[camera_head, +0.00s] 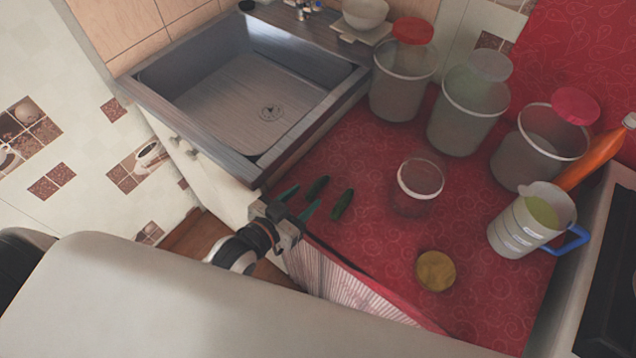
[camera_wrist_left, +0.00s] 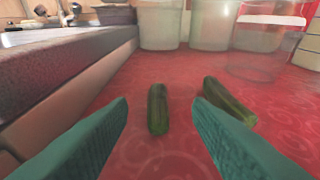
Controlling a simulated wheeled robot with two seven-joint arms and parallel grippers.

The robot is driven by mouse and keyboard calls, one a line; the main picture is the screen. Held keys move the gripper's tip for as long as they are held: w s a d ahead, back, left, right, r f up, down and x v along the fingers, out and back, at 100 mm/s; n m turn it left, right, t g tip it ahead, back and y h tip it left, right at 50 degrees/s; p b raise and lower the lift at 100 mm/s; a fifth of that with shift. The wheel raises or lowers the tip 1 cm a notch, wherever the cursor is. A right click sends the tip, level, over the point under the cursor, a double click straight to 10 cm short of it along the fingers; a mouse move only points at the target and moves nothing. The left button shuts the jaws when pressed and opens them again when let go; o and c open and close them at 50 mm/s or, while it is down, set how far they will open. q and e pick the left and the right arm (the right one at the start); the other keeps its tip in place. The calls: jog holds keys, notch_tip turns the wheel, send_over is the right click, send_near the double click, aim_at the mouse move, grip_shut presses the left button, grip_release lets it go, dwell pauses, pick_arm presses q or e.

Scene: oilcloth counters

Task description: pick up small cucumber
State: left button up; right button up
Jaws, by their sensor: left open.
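Two small dark green cucumbers lie on the red oilcloth counter near its front left edge. The left cucumber (camera_head: 317,188) also shows in the left wrist view (camera_wrist_left: 158,109), lying lengthwise between the fingers and a little beyond them. My right gripper is not in view.
A metal sink (camera_head: 255,100) with a raised rim stands left of the cucumbers. A small clear jar (camera_head: 418,185) and a yellow-brown round lid (camera_head: 435,271) are to the right. Several large canisters (camera_head: 402,90) stand behind, and a measuring jug (camera_head: 530,222) stands at the right.

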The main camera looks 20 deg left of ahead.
aim_at(312, 190)
pick_arm(q)
jog(key=x, duration=0.5)
jog(key=shift+w+f, duration=0.1)
jog(key=shift+f, duration=0.1)
jog(key=shift+a, duration=0.1)
jog(key=shift+c, duration=0.3)
grip_shut()
